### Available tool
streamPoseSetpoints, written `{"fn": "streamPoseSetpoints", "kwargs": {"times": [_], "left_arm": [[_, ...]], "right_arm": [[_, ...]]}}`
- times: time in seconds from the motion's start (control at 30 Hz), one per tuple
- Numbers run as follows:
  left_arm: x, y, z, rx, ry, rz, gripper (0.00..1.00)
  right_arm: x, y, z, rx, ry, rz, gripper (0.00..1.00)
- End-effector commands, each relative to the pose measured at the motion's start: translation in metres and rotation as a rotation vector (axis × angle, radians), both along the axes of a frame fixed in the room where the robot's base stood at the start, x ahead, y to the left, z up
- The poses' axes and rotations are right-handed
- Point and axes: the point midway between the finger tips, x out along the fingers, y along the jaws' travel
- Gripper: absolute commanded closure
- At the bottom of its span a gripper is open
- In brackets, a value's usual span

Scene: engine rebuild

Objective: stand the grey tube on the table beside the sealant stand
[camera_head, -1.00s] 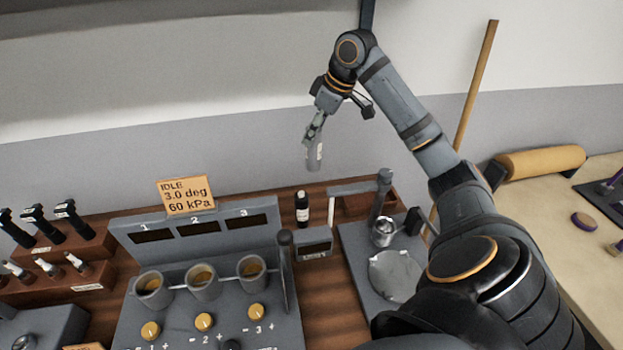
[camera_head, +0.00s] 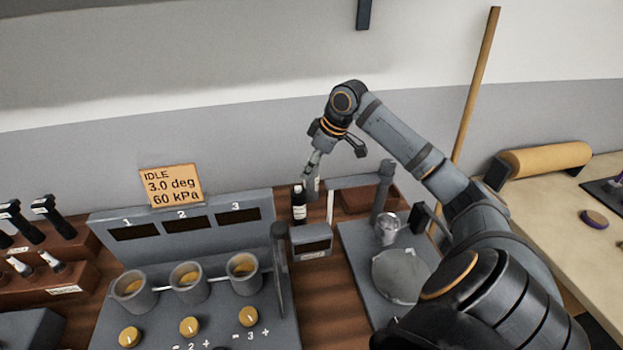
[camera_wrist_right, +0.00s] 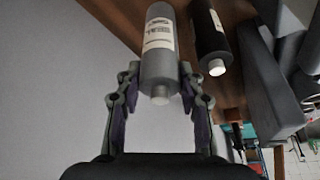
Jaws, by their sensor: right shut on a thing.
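The grey tube (camera_head: 313,186) with a white label is upright at the back of the table, just right of a dark bottle. My right gripper (camera_head: 314,164) is shut on its upper part. In the right wrist view, the grey tube (camera_wrist_right: 160,62) lies between the two fingers of my right gripper (camera_wrist_right: 160,88), white cap toward the camera. Whether its base touches the wood is unclear. I cannot tell for sure which object is the sealant stand; a reddish-brown block (camera_head: 362,200) sits right of the tube. My left gripper is out of view.
The dark bottle (camera_head: 299,207) stands close left of the tube, also in the right wrist view (camera_wrist_right: 209,38). A small grey box (camera_head: 311,240) is in front. A grey console (camera_head: 180,227) with several cups fills the left. A grey plate with a column (camera_head: 381,192) stands at right.

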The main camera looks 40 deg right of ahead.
Motion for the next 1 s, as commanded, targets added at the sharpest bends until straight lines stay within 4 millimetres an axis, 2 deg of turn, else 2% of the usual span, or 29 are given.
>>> {"fn": "streamPoseSetpoints", "kwargs": {"times": [0.27, 0.63, 0.67, 0.7, 1.0], "left_arm": [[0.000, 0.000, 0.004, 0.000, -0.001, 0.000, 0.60], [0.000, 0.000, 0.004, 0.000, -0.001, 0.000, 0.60], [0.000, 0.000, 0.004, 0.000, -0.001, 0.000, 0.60], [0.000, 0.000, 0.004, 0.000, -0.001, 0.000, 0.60], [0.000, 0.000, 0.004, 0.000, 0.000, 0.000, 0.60]], "right_arm": [[-0.001, 0.000, -0.038, 0.000, 0.002, 0.000, 1.00], [0.000, 0.000, -0.043, 0.000, 0.001, 0.000, 1.00], [0.000, 0.000, -0.044, 0.000, 0.001, 0.000, 0.59], [0.000, 0.000, -0.044, -0.001, 0.000, 0.000, 0.54], [0.000, 0.000, -0.043, 0.000, 0.001, 0.000, 0.53]]}}
